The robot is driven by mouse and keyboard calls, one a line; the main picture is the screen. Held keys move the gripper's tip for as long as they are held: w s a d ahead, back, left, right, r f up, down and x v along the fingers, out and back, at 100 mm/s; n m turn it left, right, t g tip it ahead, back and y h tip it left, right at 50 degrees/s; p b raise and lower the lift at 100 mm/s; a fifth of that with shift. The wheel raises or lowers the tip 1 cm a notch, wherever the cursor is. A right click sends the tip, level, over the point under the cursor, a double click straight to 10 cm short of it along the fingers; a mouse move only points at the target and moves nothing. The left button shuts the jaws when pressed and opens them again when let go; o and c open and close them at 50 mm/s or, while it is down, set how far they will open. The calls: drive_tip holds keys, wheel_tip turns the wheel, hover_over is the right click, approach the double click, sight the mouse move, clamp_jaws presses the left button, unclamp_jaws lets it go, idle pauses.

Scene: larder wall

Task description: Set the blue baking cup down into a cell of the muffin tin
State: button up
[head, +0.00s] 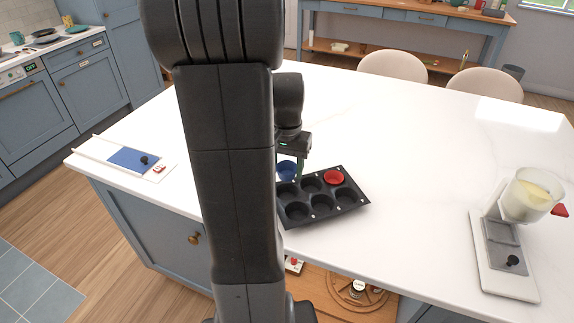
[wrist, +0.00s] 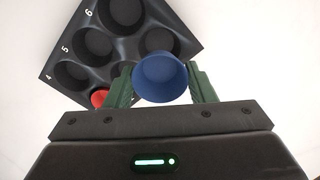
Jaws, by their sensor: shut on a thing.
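The blue baking cup (head: 287,170) is held upright between the green fingers of my gripper (head: 290,165). It also shows in the wrist view (wrist: 160,77), where my gripper (wrist: 160,85) is shut on it. The dark muffin tin (head: 325,203) lies on the white counter, with the cup at its back left edge in the head view. A red cup (head: 334,177) sits in the tin's back right cell; its edge shows in the wrist view (wrist: 100,98). The other visible cells look empty. The numbers 4, 5 and 6 mark one side of the tin (wrist: 72,47). My arm hides part of the counter.
A white board with a blue panel (head: 130,158) lies at the counter's left. A white stand (head: 503,255) with a glass bowl (head: 530,194) of pale yellow contents is at the right. Two chairs (head: 392,65) stand behind. The counter around the tin's right is clear.

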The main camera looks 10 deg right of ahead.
wheel_tip(320, 180, down, 7)
drive_tip(key=b, duration=0.5)
drive_tip(key=shift+s+a+f+b, duration=0.15)
drive_tip(key=shift+s+f+b, duration=0.35)
drive_tip(key=shift+f, duration=0.3)
drive_tip(key=o, duration=0.9)
drive_tip(key=shift+o, duration=0.6)
drive_tip(key=r, duration=0.2)
drive_tip(key=w+r, duration=0.1)
drive_tip(key=r, duration=0.2)
wheel_tip(320, 180, up, 11)
drive_tip(key=p, duration=0.1)
drive_tip(key=shift+s+t, duration=0.3)
drive_tip(key=shift+s, duration=0.05)
hover_over(286, 193)
drive_tip(key=s, duration=0.2)
wheel_tip(286, 193, down, 14)
drive_tip(key=shift+r, duration=0.15)
